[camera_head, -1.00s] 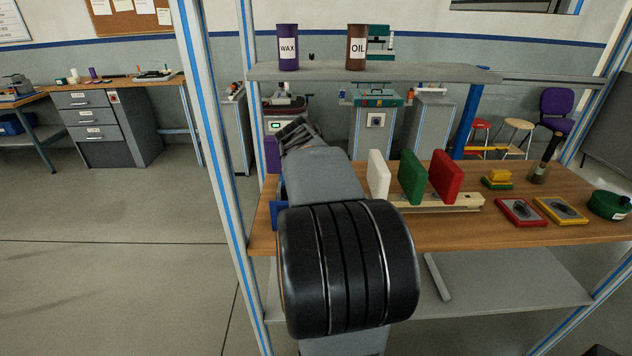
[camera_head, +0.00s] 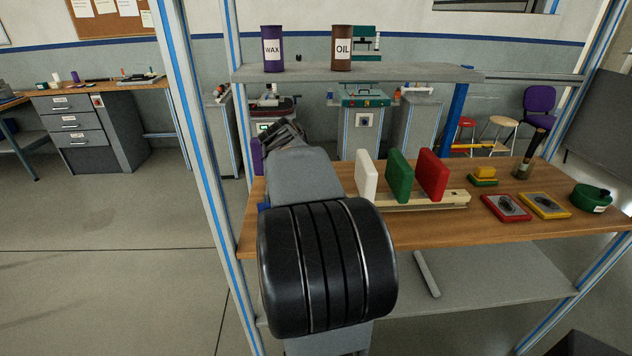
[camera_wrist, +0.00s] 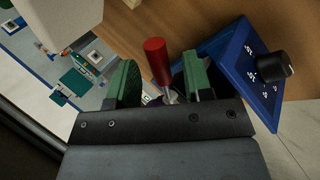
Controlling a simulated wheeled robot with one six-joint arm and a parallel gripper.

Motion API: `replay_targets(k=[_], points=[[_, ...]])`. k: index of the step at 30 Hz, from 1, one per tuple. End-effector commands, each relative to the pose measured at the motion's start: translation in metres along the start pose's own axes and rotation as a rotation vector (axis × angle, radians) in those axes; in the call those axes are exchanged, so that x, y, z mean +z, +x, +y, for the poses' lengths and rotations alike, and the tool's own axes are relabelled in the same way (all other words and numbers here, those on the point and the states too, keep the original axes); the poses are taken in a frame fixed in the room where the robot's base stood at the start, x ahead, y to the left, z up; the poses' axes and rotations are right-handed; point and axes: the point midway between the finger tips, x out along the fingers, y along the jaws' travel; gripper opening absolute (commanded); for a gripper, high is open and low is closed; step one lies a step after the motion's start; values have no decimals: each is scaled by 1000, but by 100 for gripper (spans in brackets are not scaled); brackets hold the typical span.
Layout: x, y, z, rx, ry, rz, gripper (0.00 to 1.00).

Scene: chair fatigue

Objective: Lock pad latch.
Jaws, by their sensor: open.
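A red handle (camera_wrist: 158,62) on a short metal stem stands between the green finger pads of my gripper (camera_wrist: 161,82) in the wrist view. The fingers are spread, with a gap visible on the left side of the handle; contact on the right side is unclear. The base of the handle is hidden behind the gripper body. A blue panel (camera_wrist: 238,62) with a black knob (camera_wrist: 274,67) is right beside the right finger. In the head view my gripper (camera_head: 283,133) is at the left end of the bench, and my arm hides the handle.
White (camera_head: 367,175), green (camera_head: 399,176) and red (camera_head: 432,175) pads stand upright on a cream rail (camera_head: 425,201) on the wooden bench (camera_head: 500,229). Red (camera_head: 506,207) and yellow (camera_head: 544,205) trays lie farther right. A shelf (camera_head: 390,74) with cans hangs above.

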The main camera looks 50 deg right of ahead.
Motion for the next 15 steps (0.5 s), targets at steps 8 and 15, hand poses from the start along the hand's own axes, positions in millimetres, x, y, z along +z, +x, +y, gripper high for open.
replay_targets(k=[8, 15], points=[[-1, -10, 0, 1, -2, 1, 46], [-1, -55, 1, 2, -2, 5, 46]])
